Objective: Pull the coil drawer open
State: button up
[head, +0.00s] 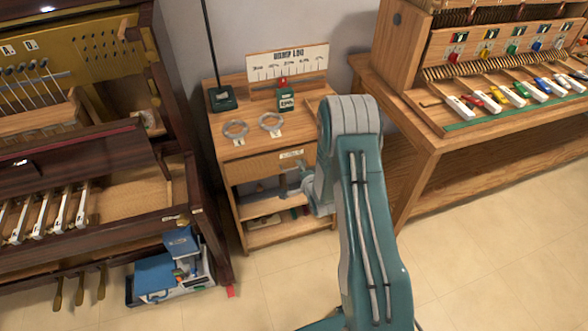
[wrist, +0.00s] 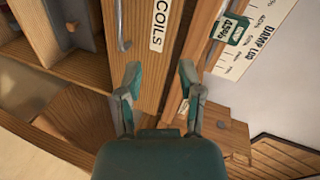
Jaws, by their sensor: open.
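The coil drawer is the wooden front (head: 255,168) under the top of the small wooden stand in the head view; it looks closed. Its white label (head: 291,154) reads COILS in the wrist view (wrist: 160,26). In the wrist view the drawer front (wrist: 142,62) fills the upper middle, turned sideways, with a grey bar handle (wrist: 122,28) left of the label. My gripper (wrist: 160,74) is open and empty, its fingers apart in front of the drawer; the handle lies beyond the left fingertip, not between the fingers.
The stand top (head: 222,160) bears two grey rings (head: 236,128), a green weight (head: 286,100) and a damp log board (head: 288,62). Open shelves (head: 262,238) lie below. A piano case stands left, a workbench (head: 405,150) right. A blue toolbox (head: 155,278) sits on the floor.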

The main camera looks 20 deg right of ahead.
notch_tip(320, 180, down, 6)
jog(key=s+m+t, duration=0.1)
jog(key=s+m, duration=0.1)
jog(key=x, duration=1)
jog(key=shift+w+f, duration=0.2)
jog(key=shift+w, duration=0.1)
jog(key=shift+c, duration=0.3)
grip_shut()
